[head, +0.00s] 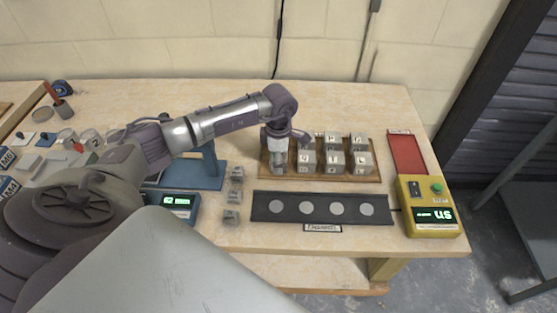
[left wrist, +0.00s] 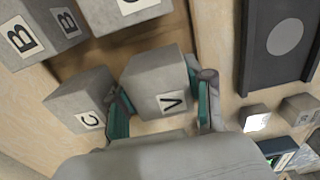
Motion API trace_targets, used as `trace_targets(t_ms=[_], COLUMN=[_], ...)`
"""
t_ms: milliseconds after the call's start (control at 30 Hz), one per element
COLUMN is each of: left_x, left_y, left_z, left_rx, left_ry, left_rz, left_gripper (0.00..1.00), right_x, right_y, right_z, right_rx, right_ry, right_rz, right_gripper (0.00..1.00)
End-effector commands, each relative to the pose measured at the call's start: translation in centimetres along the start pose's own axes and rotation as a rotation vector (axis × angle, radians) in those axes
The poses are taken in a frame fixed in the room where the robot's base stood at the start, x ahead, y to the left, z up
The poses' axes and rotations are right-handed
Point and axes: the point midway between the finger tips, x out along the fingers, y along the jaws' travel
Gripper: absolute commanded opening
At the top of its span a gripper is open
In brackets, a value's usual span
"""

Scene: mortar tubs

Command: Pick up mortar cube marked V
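The grey mortar cube marked V (left wrist: 157,84) shows in the left wrist view, between the two teal-padded fingers of my left gripper (left wrist: 160,112). One finger lies along each side of it; I cannot tell if both pads press on it. In the head view my left gripper (head: 276,160) points down at the left end of the wooden tray (head: 322,177) and mostly hides the cube there. My right gripper is not in view.
Several lettered cubes (head: 334,157) stand in rows on the tray. A dark strip with grey discs (head: 320,208) lies in front. Small cubes (head: 231,215) stand to the left. A yellow device (head: 430,208) and red mat (head: 407,152) are at the right.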

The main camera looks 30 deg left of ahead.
Motion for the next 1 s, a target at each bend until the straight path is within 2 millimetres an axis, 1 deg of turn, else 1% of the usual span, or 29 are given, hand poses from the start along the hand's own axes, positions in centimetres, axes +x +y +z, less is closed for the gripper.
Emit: trace_targets(t_ms=[33, 100, 200, 433, 567, 667, 767, 800, 1000], left_x=[0.0, 0.0, -0.1, -0.2, -0.7, -1.7, -3.3, -4.1, -6.5], left_y=[0.0, 0.0, 0.1, 0.1, 0.1, 0.2, 0.2, 0.2, -1.6], left_z=[0.0, 0.0, 0.0, 0.0, 0.0, 0.1, 0.1, 0.1, 4.2], left_rx=[0.0, 0.0, 0.0, 0.0, 0.0, 0.001, 0.0, 0.001, 0.006], left_ry=[0.0, 0.0, -0.001, -0.001, -0.002, -0.003, -0.004, -0.004, -0.006], left_rz=[0.0, 0.0, 0.001, 0.001, 0.004, 0.005, 0.007, 0.007, 0.004], left_gripper=[0.31, 0.2, 0.05, 0.05, 0.05, 0.05, 0.05, 0.05, 0.05], right_x=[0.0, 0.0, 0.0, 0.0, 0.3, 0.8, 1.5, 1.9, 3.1], right_y=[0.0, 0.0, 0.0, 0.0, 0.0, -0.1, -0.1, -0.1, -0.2], right_z=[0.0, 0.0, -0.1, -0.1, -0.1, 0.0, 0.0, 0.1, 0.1], right_rx=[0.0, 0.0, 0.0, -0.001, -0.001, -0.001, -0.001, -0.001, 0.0], right_ry=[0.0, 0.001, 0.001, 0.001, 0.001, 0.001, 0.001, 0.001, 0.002], right_rz=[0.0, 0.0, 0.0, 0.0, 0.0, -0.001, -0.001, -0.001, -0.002], right_gripper=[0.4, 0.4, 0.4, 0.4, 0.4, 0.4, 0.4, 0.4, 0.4])
